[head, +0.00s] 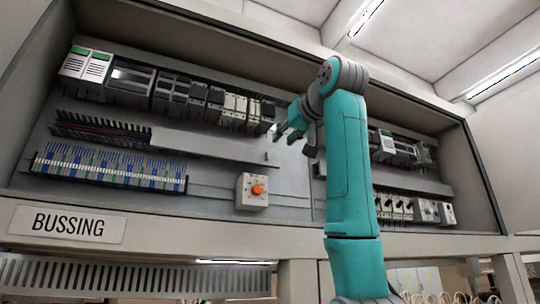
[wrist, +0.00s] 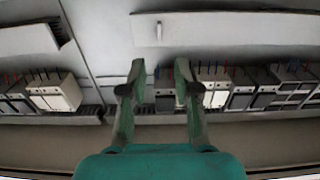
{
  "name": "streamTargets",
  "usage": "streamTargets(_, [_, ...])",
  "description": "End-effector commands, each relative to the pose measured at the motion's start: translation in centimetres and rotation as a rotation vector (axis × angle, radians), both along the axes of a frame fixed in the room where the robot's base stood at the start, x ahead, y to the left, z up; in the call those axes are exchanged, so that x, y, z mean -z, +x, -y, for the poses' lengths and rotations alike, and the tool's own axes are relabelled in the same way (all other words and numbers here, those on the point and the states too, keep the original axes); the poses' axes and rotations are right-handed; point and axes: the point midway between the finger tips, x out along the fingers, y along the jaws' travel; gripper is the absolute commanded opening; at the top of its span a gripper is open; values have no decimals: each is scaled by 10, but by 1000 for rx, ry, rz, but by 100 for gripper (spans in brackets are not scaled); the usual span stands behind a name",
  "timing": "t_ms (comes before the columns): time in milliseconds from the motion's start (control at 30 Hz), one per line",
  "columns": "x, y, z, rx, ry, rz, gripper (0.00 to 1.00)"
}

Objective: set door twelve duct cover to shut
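A long grey duct cover (head: 215,144) runs along the middle of the left panel in the head view, with a small peg near its right end. To its left an open stretch of duct (head: 100,130) shows dark and red wires. In the wrist view the cover (wrist: 235,28) crosses the top, with its peg (wrist: 159,31) standing out near its left end. No number twelve is legible. My gripper (head: 279,132) is above the cover's right end in the head view. In the wrist view my gripper (wrist: 160,75) is open and empty, its fingertips apart from the peg.
A row of modules (head: 170,92) sits above the duct, close to my fingers. A terminal strip (head: 110,167) and a box with an orange knob (head: 252,191) sit below. Another grey cover (wrist: 28,36) is at the wrist view's upper left. Bare panel lies between.

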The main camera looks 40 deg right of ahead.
Motion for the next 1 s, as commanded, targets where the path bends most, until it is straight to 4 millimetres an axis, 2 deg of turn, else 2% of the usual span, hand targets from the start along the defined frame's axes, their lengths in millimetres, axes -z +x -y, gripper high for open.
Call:
streamTargets(300, [1,54,15,-1,2,-4,31])
streamTargets(500, [0,80,23,0,0,-1,31])
streamTargets(700, [1,92,26,0,0,-1,31])
streamTargets(967, [1,93,27,0,0,-1,31])
streamTargets(1000, [1,93,27,0,0,-1,29])
